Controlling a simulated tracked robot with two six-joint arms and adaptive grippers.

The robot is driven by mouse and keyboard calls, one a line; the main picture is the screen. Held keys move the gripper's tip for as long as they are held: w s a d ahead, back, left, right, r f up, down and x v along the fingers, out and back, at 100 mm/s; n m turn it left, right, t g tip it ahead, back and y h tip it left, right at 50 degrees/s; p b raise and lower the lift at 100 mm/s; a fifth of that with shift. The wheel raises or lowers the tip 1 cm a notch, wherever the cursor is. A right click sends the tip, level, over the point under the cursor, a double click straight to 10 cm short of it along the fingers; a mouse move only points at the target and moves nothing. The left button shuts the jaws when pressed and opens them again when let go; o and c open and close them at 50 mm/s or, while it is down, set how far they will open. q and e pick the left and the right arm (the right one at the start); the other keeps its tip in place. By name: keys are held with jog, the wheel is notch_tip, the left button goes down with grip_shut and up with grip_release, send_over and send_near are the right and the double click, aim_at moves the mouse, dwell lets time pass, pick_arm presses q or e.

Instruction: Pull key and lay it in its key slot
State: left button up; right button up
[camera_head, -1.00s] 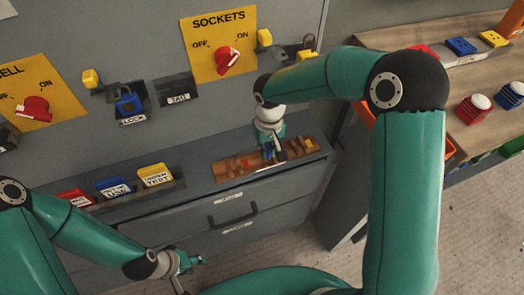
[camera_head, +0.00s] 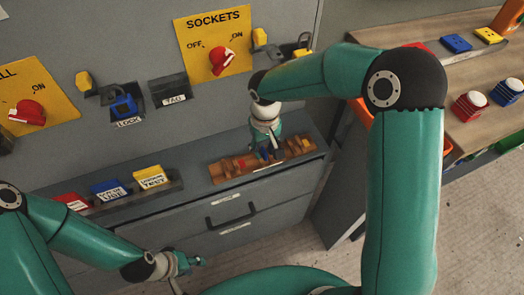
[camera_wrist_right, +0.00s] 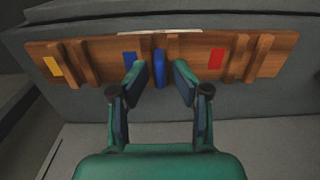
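A wooden key rack (camera_head: 224,171) with ridges and coloured marks lies on the grey ledge; it also shows in the right wrist view (camera_wrist_right: 275,57). In that view a blue key (camera_wrist_right: 160,73) is at the rack's middle, beside a blue mark (camera_wrist_right: 130,58). My right gripper (camera_wrist_right: 159,78) is open, with one finger on each side of the key and a gap to both. In the head view my right gripper (camera_head: 268,151) is low over the rack and hides part of it. My left gripper (camera_head: 188,263) hangs empty, low in front of the drawers; its opening is unclear.
A yellow SOCKETS panel (camera_head: 212,20) with a red knob (camera_head: 222,60) is on the grey wall. A lock holder (camera_head: 127,104) and tag holder (camera_head: 170,90) hang beside it. Coloured cards (camera_head: 110,190) stand left of the rack. A wooden bench (camera_head: 450,70) is at right.

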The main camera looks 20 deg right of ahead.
notch_tip(320, 180, up, 11)
jog(key=shift+f, duration=0.2)
dwell(0.3)
